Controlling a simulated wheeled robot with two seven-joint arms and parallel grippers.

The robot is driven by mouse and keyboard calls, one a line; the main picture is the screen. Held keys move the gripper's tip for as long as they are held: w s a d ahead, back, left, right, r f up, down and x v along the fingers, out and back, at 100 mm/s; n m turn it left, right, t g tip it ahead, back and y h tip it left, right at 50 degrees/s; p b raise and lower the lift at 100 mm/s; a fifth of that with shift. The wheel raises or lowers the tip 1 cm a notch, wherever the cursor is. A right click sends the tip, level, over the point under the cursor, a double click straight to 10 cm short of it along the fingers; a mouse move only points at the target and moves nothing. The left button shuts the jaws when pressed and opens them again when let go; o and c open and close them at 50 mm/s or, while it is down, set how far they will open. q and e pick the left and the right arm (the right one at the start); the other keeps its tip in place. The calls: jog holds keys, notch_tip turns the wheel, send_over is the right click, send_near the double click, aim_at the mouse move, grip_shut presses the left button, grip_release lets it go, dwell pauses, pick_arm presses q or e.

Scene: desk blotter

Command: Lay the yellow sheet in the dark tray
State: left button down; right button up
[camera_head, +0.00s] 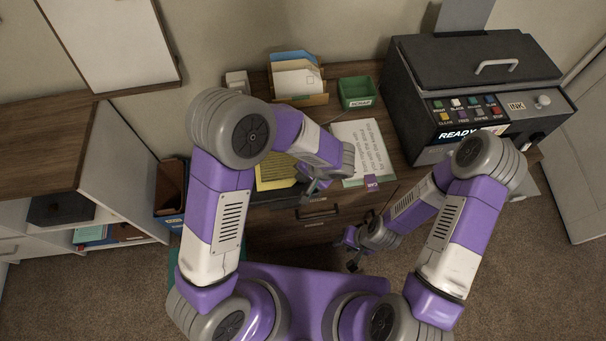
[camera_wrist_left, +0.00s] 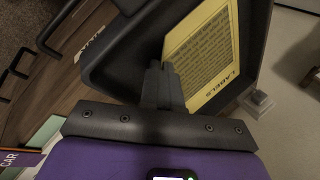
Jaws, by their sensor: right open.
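The yellow sheet (camera_head: 275,173) shows on the desk behind my left forearm, partly hidden by it. In the left wrist view the yellow sheet (camera_wrist_left: 205,55), printed with lines and the word LABELS, is seen within the outline of the dark tray (camera_wrist_left: 105,70). Whether it touches the tray floor is unclear. In the head view the dark tray (camera_head: 288,197) is mostly covered by my arm. My left gripper (camera_head: 310,190) has its fingers together at the sheet's edge; they show in the left wrist view (camera_wrist_left: 160,75). My right gripper (camera_head: 352,252) is open and empty in front of the desk.
A white printed page (camera_head: 360,145) lies right of my left gripper. A green bin (camera_head: 357,93) and a paper holder (camera_head: 298,85) stand behind. A large dark machine (camera_head: 475,85) fills the right side. Drawer handles (camera_head: 320,212) protrude at the desk front.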

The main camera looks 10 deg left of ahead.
pick_arm(q)
jog(key=shift+f, duration=0.1)
jog(key=c, duration=1.6)
grip_release()
jog(key=shift+c, duration=0.2)
jog(key=shift+r, duration=0.2)
jog(key=p+v, duration=0.3)
jog(key=v, duration=0.9)
